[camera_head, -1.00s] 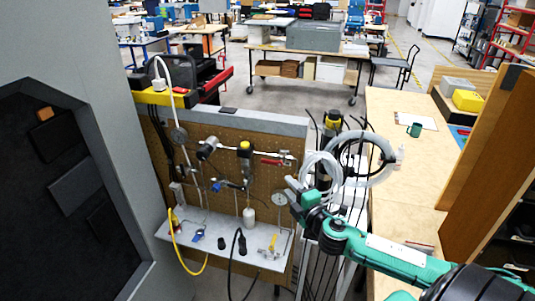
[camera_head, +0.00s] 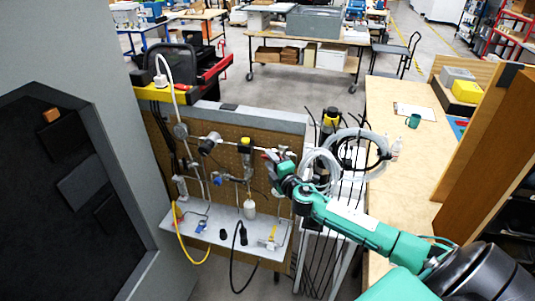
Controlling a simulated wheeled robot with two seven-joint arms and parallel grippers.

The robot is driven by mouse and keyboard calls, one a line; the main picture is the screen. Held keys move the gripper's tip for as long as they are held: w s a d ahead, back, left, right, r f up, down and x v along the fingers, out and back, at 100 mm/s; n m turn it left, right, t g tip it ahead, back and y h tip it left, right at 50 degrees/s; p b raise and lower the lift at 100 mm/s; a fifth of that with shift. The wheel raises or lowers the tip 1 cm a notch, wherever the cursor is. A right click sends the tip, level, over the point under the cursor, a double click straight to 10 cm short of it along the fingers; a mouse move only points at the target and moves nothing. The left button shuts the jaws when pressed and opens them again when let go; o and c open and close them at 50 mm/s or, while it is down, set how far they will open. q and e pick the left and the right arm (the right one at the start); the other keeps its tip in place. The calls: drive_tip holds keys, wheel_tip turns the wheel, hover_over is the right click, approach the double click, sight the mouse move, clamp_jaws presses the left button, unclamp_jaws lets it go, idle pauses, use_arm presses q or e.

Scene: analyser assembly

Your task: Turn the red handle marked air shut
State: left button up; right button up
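The red handle (camera_head: 265,155) sits on the metal pipe at the right part of the brown pegboard panel. Only a small bit of red shows, since my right gripper (camera_head: 276,157) is in front of it. The gripper is right at the handle's right end; I cannot tell whether they touch. The fingers are too small and overlapped to tell if they are open or shut. Any marking on the handle is too small to read. My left gripper is not in view.
A grey shelf (camera_head: 215,223) below holds small valves, with yellow and black hoses hanging. Coiled clear tubing (camera_head: 322,165) hangs close by my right arm. A wooden table (camera_head: 410,165) stands right.

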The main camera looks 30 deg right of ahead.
drive_tip(key=shift+w+d, duration=0.1)
drive_tip(key=shift+w, duration=1.15)
clamp_jaws()
drive_tip(key=shift+f, duration=0.1)
